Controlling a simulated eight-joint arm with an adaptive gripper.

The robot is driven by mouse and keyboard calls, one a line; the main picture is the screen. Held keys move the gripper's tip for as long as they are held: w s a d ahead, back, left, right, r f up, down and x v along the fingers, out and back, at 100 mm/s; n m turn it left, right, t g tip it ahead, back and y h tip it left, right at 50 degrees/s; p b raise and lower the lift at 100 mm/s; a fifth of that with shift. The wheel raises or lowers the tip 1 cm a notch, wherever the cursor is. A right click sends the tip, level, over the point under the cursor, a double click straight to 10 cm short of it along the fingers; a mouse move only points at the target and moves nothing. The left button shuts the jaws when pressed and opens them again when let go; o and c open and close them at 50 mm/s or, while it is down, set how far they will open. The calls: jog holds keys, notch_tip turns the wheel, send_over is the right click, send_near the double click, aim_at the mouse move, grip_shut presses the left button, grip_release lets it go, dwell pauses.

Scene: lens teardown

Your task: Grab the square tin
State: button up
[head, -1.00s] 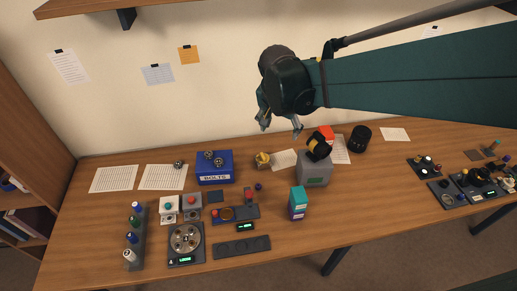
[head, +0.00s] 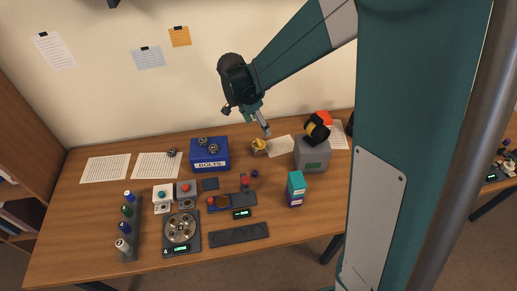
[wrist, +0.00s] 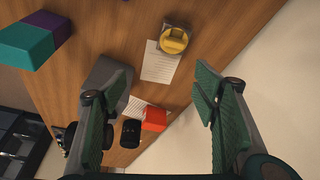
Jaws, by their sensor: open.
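The candidates are a blue box labelled BOLTS (head: 210,161) with metal parts on top, a teal-and-purple block (head: 295,189), and a small yellow-topped item (head: 259,147), which also shows in the wrist view (wrist: 173,40). My gripper (head: 262,127) is open and empty above the back of the table, close to the yellow-topped item in the picture.
A grey box (head: 312,153) with a black-and-yellow roll on top stands right of the yellow-topped item, near a red item (wrist: 154,118). Bottles, small devices and a dark tray (head: 239,234) fill the front left. My arm hides much of the right side.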

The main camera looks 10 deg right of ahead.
aim_at(258, 142)
jog(key=w+f, duration=0.1)
jog(key=f, duration=0.2)
jog(key=w+a+f+m+b, duration=0.1)
jog(key=f, duration=0.2)
jog(key=w+a+f+m+h, duration=0.1)
jog(key=f, duration=0.2)
jog(key=shift+w+g+b, duration=0.25)
jog(key=shift+g+b, duration=0.05)
jog(key=shift+b, duration=0.1)
jog(key=shift+f, duration=0.1)
jog(key=shift+x, duration=1.25)
jog(key=shift+b+x, duration=0.6)
jog(key=shift+x, duration=2)
jog(key=shift+s, duration=0.1)
jog(key=c, duration=1)
